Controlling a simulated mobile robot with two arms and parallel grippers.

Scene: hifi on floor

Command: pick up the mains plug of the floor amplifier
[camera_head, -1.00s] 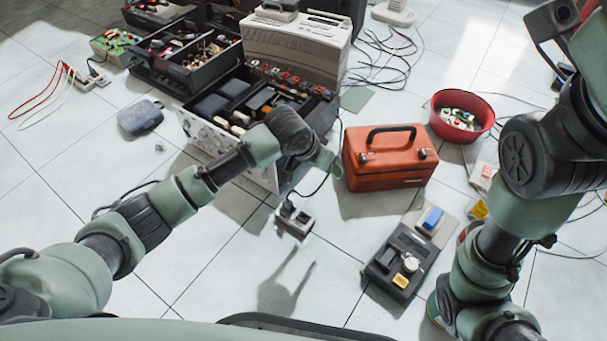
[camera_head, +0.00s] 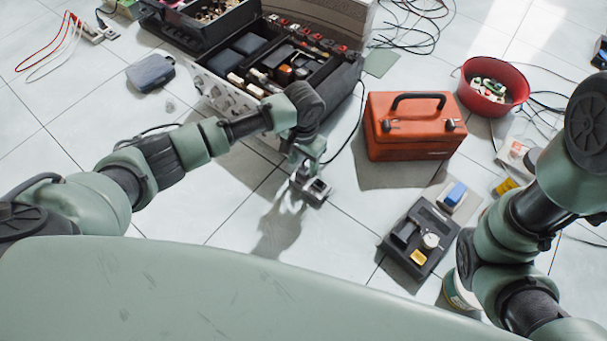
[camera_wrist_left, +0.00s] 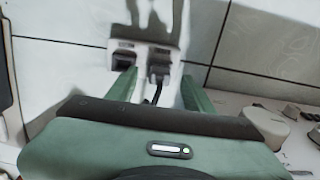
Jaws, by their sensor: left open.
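The floor amplifier is an open black case (camera_head: 345,82) with a pale knobbed front panel (camera_head: 222,92), at top centre of the head view. A black cable curves down its right side towards a small white socket block (camera_head: 318,195) on the floor. In the left wrist view the block (camera_wrist_left: 143,48) carries a dark plug (camera_wrist_left: 159,71) with a cord, beside another dark socket or plug (camera_wrist_left: 122,60). My left gripper (camera_head: 306,168) is low over the block. In its wrist view the open fingers (camera_wrist_left: 157,90) stand either side of the plug and cord; contact cannot be told.
An orange toolbox (camera_head: 412,140) and a red bowl (camera_head: 505,72) of small parts stand right of the block. My right arm is at the right edge. Tiles left of the block are largely clear.

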